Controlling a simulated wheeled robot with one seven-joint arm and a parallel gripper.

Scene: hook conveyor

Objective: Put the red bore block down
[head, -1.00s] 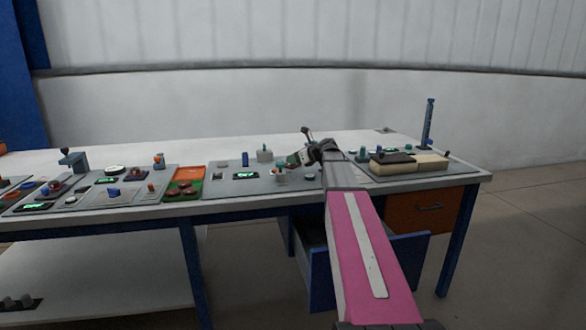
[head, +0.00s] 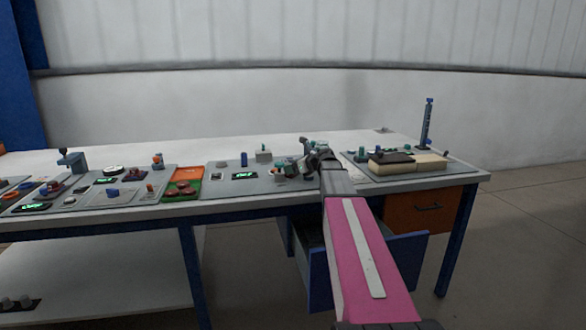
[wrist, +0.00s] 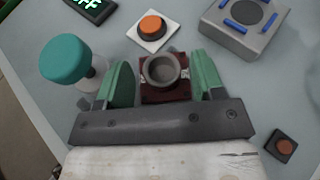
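The red bore block (wrist: 166,93) is a small dark red block with a grey round bore ring on top. In the wrist view it sits between the two green fingers of my gripper (wrist: 163,80). The fingers stand close on both sides. A thin gap seems to show at the left, but whether they press on the block is unclear. Whether its underside rests on the grey panel is hidden. In the head view my gripper (head: 292,166) is low over the right part of the middle panel, and the block cannot be made out there.
In the wrist view a teal knob (wrist: 64,62) stands close left of the fingers. An orange button (wrist: 152,25) lies beyond, a grey box with blue bars (wrist: 244,25) at upper right, and a small dark button (wrist: 285,146) at lower right. A green display (wrist: 88,8) is at upper left.

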